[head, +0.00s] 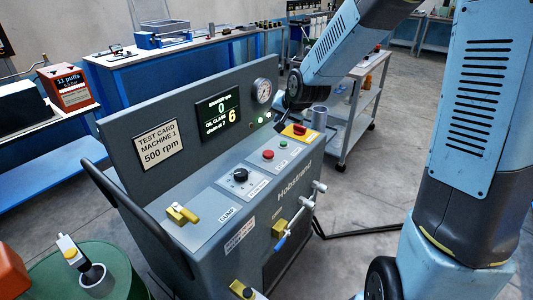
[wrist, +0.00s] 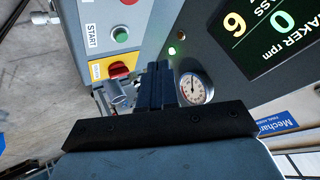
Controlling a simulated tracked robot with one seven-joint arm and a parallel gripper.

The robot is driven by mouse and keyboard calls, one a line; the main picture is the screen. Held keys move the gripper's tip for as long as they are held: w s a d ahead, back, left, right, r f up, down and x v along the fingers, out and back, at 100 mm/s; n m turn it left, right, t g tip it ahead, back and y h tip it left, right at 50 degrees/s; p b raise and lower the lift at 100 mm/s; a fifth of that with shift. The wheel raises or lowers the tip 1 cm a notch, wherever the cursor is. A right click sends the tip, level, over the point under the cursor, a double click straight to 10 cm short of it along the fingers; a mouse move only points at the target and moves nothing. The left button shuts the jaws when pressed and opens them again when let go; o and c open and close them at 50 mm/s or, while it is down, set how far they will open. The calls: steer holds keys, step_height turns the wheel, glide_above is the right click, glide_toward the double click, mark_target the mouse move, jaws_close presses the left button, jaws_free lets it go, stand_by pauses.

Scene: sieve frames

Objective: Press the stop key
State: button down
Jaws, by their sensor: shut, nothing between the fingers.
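The stop key is most likely the red round button (head: 268,155) on the sloping top of the grey machine; its label is too small to read in the head view. In the wrist view only the edge of the red button (wrist: 130,2) shows at the top. The green button (head: 283,144) sits beside it, and in the wrist view the green button (wrist: 121,34) is labelled START. My gripper (wrist: 158,68) is shut and empty, apart from both buttons. In the head view it hangs behind the buttons, near the gauge, its fingertips hard to make out.
A red-and-yellow switch (head: 299,130) stands right of the buttons. A pressure gauge (head: 263,90) and a display (head: 217,115) reading 0 and 6 are on the upright panel. A black knob (head: 240,175) and yellow lever (head: 182,214) lie left. A trolley (head: 362,105) stands behind.

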mark_target(270, 154)
steer(key=shift+m+y, duration=0.3)
steer(key=shift+y, duration=0.3)
steer(key=shift+w+a+f, duration=0.5)
steer(key=shift+a+f, duration=0.15)
steer(key=shift+a, duration=0.05)
steer(key=shift+w+a+f, duration=0.45)
steer(key=shift+a+f, duration=0.15)
steer(key=shift+a, duration=0.1)
steer(key=shift+f, duration=4.4)
steer(key=shift+s+f, duration=0.1)
steer(key=shift+f, duration=0.7)
steer(key=shift+r, duration=0.9)
